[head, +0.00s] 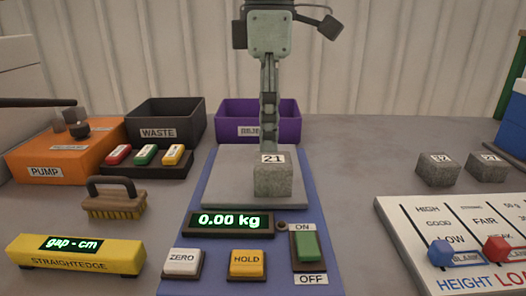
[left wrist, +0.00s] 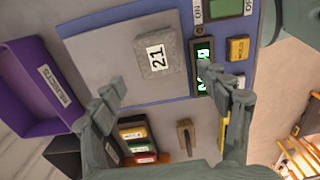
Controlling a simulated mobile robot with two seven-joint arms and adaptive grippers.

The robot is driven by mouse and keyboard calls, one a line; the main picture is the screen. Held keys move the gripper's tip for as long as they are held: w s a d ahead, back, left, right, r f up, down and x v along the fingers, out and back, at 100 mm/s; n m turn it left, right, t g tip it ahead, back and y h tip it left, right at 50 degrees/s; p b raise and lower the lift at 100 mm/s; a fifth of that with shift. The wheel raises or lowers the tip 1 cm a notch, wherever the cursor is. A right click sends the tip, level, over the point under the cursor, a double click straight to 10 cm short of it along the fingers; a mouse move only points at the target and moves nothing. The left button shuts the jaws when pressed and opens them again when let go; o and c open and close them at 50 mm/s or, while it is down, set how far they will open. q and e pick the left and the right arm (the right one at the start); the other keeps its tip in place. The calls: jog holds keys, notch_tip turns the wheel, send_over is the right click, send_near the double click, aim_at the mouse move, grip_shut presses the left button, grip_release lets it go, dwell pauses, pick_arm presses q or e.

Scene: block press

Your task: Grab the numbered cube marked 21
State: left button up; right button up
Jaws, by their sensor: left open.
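The grey speckled cube marked 21 (head: 272,181) sits on the grey plate (head: 234,182) of the blue scale, with its numbered label on top. It also shows in the left wrist view (left wrist: 158,66), ahead of the fingertips. My left gripper (head: 268,143) points down just behind the cube in the head view, seen edge-on. In the left wrist view the two fingers (left wrist: 163,84) are spread wide with nothing between them. The cube is not held. My right gripper is in neither view.
The scale display (head: 230,220) reads 0.00 kg, above the ZERO, HOLD and ON/OFF controls. Two other numbered cubes (head: 438,169) (head: 487,167) stand at right behind a lever board (head: 405,222). A WASTE bin (head: 157,112), purple bin (head: 228,108), brush (head: 115,205) and yellow straightedge (head: 75,255) stand left and back.

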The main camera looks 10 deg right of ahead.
aim_at(273, 159)
pick_arm(q)
jog(key=shift+w+f, duration=0.15)
jog(key=shift+f, duration=0.3)
jog(key=f, duration=0.6)
jog(key=shift+s+d+f+p, duration=0.2)
jog(key=shift+d+p, duration=0.1)
jog(key=shift+d, duration=0.1)
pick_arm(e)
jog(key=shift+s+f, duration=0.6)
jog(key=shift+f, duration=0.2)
pick_arm(q)
jog(key=shift+f, duration=0.15)
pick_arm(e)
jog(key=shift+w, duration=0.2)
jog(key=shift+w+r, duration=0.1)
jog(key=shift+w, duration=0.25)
pick_arm(q)
jog(key=shift+c, duration=0.7)
jog(key=c, duration=1.4)
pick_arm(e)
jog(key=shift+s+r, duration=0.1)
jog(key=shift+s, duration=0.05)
pick_arm(q)
jog(key=shift+c, duration=0.6)
jog(key=shift+r, duration=0.2)
